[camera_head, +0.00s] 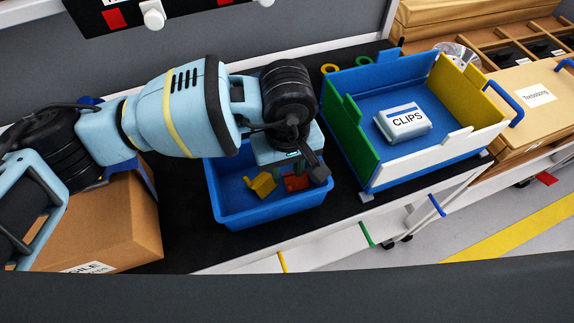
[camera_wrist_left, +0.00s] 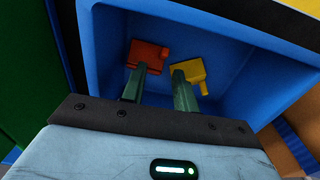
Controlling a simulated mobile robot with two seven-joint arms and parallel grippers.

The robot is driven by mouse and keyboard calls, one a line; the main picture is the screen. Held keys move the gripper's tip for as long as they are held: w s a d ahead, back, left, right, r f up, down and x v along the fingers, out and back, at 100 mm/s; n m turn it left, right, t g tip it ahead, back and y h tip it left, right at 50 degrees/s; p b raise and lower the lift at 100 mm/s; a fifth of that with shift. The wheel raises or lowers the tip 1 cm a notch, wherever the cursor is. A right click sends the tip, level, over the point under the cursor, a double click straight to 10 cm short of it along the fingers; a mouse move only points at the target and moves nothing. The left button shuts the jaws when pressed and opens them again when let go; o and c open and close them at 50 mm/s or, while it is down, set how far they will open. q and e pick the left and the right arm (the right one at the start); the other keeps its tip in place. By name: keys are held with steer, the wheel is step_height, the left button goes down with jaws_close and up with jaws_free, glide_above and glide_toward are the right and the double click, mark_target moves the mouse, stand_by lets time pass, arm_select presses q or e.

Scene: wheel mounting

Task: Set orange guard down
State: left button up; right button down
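The orange guard (camera_head: 297,183) is a small red-orange piece inside the blue bin (camera_head: 222,214). In the left wrist view the orange guard (camera_wrist_left: 147,54) shows just beyond the tip of one finger, partly covered by it. A similar yellow piece (camera_head: 262,184) lies beside it in the bin and also shows in the wrist view (camera_wrist_left: 189,72) behind the other finger. My left gripper (camera_head: 288,171) points down into the bin. Its two dark green fingers (camera_wrist_left: 161,82) are apart with nothing between them. Whether the fingertips touch either piece is unclear. My right gripper is out of view.
Right of the bin stands a box with blue, green, yellow and white walls (camera_head: 350,140), holding a CLIPS packet (camera_head: 402,121). A cardboard box (camera_head: 115,224) stands at left. A wooden organizer (camera_head: 523,97) is at far right. Black bench surface is bare between bin and cardboard box.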

mark_target(287, 181)
arm_select(q)
steer(key=shift+r, duration=0.1)
steer(key=shift+r, duration=0.25)
step_height(287, 181, up, 12)
steer(key=shift+f, duration=0.15)
